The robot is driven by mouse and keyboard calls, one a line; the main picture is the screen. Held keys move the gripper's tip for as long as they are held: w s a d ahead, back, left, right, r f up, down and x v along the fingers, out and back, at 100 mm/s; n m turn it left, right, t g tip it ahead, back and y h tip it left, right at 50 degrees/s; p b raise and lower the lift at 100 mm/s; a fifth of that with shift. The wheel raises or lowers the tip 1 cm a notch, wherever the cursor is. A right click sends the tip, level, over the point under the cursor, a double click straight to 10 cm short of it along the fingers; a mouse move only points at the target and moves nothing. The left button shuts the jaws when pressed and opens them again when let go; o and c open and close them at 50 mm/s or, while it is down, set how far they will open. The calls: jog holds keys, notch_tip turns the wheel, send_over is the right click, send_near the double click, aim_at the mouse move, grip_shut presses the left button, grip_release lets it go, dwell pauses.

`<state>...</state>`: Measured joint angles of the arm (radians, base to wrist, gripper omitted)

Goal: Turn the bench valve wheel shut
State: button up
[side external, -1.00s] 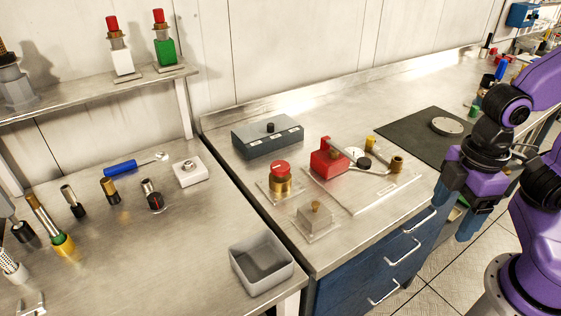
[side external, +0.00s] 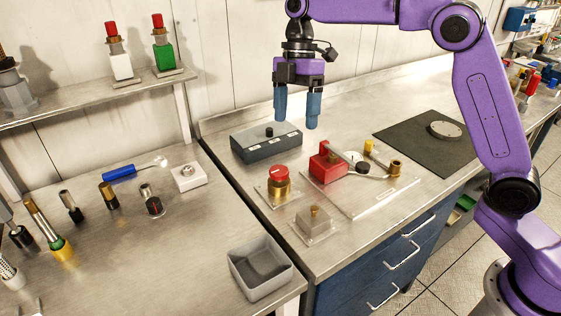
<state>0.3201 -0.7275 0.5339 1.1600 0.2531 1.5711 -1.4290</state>
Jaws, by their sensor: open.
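A short brass valve with a round red wheel (side external: 279,171) on top stands upright on a small clear base plate (side external: 263,191) on the right bench. It looks like the bench valve, and nothing touches it. My gripper (side external: 297,122) points down with its two blue fingers spread and nothing between them. It hangs above and behind the valve, near the grey box. How far the wheel is turned cannot be told.
A grey box (side external: 262,145) with a black knob stands behind the valve. A red block (side external: 327,162) with a lever sits on a pale plate to the right. A brass-topped block (side external: 315,223) stands in front. A grey bin (side external: 260,268) is on the left bench.

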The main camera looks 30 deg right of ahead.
jog(key=w+d+n+y, duration=0.1)
jog(key=w+d+n, duration=0.35)
jog(key=w, duration=0.45)
send_near(280, 169)
jog(key=shift+y, duration=0.4)
jog(key=x, duration=0.8)
jog(key=shift+d+f, duration=0.15)
jog(key=shift+d, duration=0.15)
jog(key=c, duration=1.1)
